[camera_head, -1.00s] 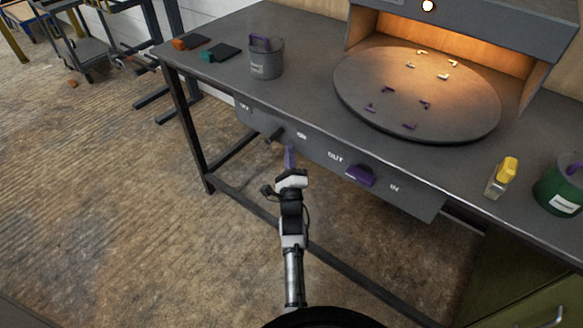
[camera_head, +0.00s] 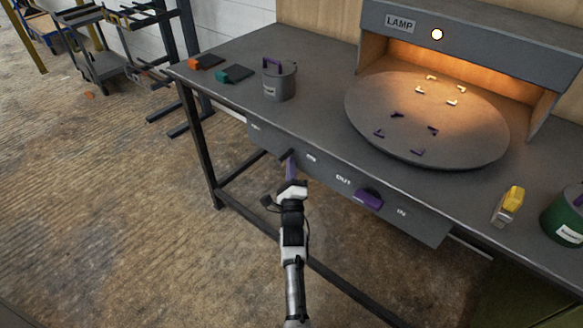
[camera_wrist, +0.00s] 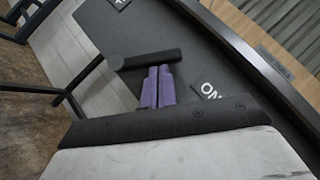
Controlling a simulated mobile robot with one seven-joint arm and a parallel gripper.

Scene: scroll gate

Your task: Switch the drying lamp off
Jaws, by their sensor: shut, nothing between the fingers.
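The drying lamp is the hooded box marked LAMP (camera_head: 400,23) at the back of the bench. Its round light (camera_head: 437,34) is lit and a warm glow falls below it. A dark switch lever (camera_head: 286,155) sticks out of the bench's front panel, left of the ON label. It also shows as a dark bar in the wrist view (camera_wrist: 147,59). My gripper (camera_head: 291,164) is shut and empty, with its purple fingertips (camera_wrist: 159,72) right at the lever. Whether they touch it I cannot tell.
A purple handle (camera_head: 368,198) sits on the same panel between OUT and IN. A round turntable (camera_head: 470,135) lies under the lamp. A grey pot (camera_head: 280,82), a yellow-topped item (camera_head: 509,203) and a green pot (camera_head: 565,220) stand on the bench. The floor in front is open.

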